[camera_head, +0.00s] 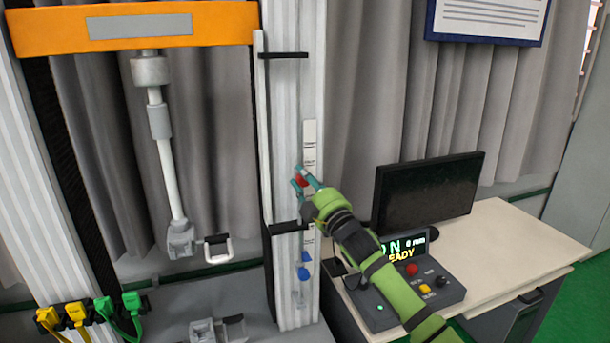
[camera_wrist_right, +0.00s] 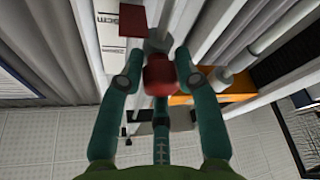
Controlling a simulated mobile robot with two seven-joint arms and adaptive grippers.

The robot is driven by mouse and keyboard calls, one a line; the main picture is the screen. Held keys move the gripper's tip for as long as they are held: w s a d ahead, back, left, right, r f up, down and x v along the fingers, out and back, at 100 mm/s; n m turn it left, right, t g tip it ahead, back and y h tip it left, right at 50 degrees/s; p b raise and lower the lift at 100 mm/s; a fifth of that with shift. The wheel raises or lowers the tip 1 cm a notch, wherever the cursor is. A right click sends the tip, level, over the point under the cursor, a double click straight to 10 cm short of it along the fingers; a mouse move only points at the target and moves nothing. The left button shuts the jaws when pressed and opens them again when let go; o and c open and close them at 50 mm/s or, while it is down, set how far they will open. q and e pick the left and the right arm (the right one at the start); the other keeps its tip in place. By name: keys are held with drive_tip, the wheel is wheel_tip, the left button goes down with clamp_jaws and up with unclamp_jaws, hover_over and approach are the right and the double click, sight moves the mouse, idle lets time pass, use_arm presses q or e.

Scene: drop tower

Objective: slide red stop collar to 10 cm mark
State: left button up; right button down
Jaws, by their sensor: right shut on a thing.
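The red stop collar (camera_head: 299,180) sits at the grey right-hand column of the tower, mostly hidden by my right gripper in the head view. In the right wrist view the red part (camera_wrist_right: 160,78) lies between the two teal fingers. My right gripper (camera_head: 303,181) is shut on it; it also shows in the right wrist view (camera_wrist_right: 159,80). A pale scale strip (camera_head: 310,138) runs on the column above the gripper; its marks are too small to read. In the wrist view a white label (camera_wrist_right: 106,30) with "cm" lettering shows beside the fingers. My left gripper is out of view.
Blue knobs (camera_head: 305,272) are lower on the column, and a black bracket (camera_head: 288,228) crosses it. The orange crossbeam (camera_head: 150,27) carries a hanging rod (camera_head: 168,170) at left. A control box (camera_head: 412,284) and monitor (camera_head: 430,192) stand on the right desk.

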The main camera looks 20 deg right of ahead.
use_arm(q)
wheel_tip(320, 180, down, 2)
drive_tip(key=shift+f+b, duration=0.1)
drive_tip(key=shift+b, duration=0.35)
use_arm(e)
wheel_tip(320, 180, down, 3)
drive_tip(key=shift+a+f, duration=0.1)
drive_tip(key=c, duration=1.1)
unclamp_jaws()
drive_tip(key=shift+o, duration=1)
drive_tip(key=shift+a, duration=0.1)
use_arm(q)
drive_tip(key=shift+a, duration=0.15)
use_arm(e)
drive_tip(key=v, duration=1.2)
